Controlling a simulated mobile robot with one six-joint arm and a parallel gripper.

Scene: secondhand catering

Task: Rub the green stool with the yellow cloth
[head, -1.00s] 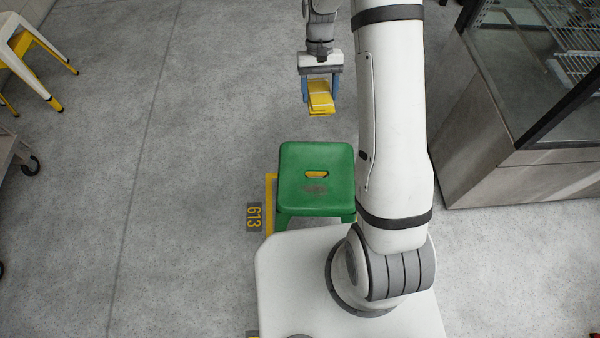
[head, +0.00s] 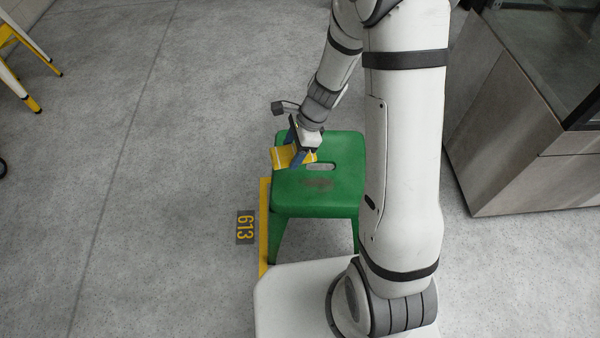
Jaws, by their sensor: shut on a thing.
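The green stool (head: 340,196) stands on the floor just beyond my base. Its seat has a hand slot and a dark smudge (head: 318,183) near the middle. My gripper (head: 293,152) is shut on the yellow cloth (head: 283,157), over the far left part of the seat. I cannot tell whether the cloth touches the seat.
A plate marked 613 (head: 245,227) and a yellow floor line (head: 264,225) lie left of the stool. A glass-topped cabinet (head: 510,150) stands at right. A white and yellow stool (head: 25,70) is at the far left. The floor between is clear.

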